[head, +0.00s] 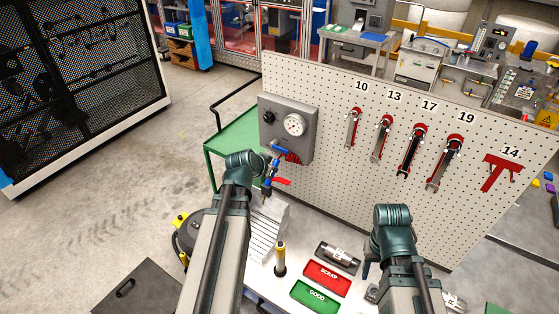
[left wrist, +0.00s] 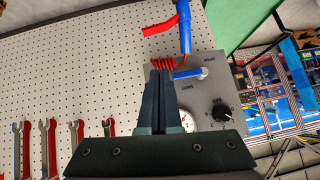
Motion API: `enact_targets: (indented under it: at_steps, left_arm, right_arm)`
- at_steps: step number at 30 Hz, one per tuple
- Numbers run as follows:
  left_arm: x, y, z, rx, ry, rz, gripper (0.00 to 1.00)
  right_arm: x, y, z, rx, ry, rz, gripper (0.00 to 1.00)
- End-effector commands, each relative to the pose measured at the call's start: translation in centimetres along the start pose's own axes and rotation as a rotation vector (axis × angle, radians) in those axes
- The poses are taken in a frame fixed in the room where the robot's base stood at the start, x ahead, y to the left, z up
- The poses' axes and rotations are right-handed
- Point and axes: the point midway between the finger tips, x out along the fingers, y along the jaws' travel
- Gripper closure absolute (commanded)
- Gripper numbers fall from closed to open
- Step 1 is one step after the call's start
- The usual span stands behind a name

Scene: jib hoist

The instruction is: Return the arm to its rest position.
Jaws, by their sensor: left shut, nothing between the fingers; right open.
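My left arm (head: 217,250) reaches up toward the grey control panel (head: 269,141) on the pegboard. Its gripper (left wrist: 160,75) shows best in the left wrist view, with its dark fingers together and nothing between them. It points toward the panel, whose gauge is partly hidden behind the fingers. My right arm (head: 402,250) is bent above the bench, and its gripper (head: 370,268) hangs low beside the wrist, mostly hidden. The gap between its fingers is hard to see.
A blue-and-red air tool (left wrist: 181,28) hangs by a red coil near the left gripper. Wrenches (head: 414,150) hang on the pegboard (head: 340,82). On the bench are a red SCRAP tray (head: 327,277), a green GOOD tray (head: 315,296) and a yellow-handled tool (head: 281,258).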

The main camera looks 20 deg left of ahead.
Motion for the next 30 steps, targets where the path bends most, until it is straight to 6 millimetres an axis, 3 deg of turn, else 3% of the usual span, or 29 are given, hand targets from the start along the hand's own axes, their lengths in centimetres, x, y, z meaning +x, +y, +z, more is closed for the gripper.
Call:
enact_targets:
  at_steps: [5, 8, 11, 14, 18, 21, 25, 30]
  left_arm:
    - [0.1, 0.1, 0.0, 0.0, -0.001, 0.001, 1.0]
    - [0.9, 1.5, 0.8, 0.006, -0.02, 0.022, 1.0]
    - [3.0, 5.4, 3.0, 0.018, -0.08, 0.076, 1.0]
    - [5.4, 11.2, 6.6, 0.04, -0.187, 0.146, 1.0]
    - [7.7, 19.2, 12.6, 0.076, -0.375, 0.211, 1.0]
    - [8.4, 23.8, 16.9, 0.105, -0.507, 0.219, 1.0]
    - [8.5, 28.0, 21.8, 0.139, -0.651, 0.189, 1.0]
    - [7.9, 30.9, 25.7, 0.17, -0.771, 0.128, 1.0]
  right_arm:
    - [0.1, 0.0, 0.0, 0.0, 0.0, 0.0, 0.5]
    - [1.1, -0.1, -0.1, -0.001, 0.0, 0.0, 0.5]
    - [3.4, -0.3, -0.2, -0.003, 0.001, 0.001, 0.5]
    - [6.8, -0.6, -0.4, -0.007, 0.001, 0.001, 0.5]
    - [11.5, -1.0, -0.8, -0.013, 0.002, 0.002, 0.5]
    - [14.6, -1.3, -0.9, -0.017, 0.003, 0.003, 0.5]
    - [17.9, -1.6, -1.2, -0.021, 0.004, 0.004, 0.5]
    - [20.5, -1.8, -1.3, -0.026, 0.004, 0.005, 0.5]
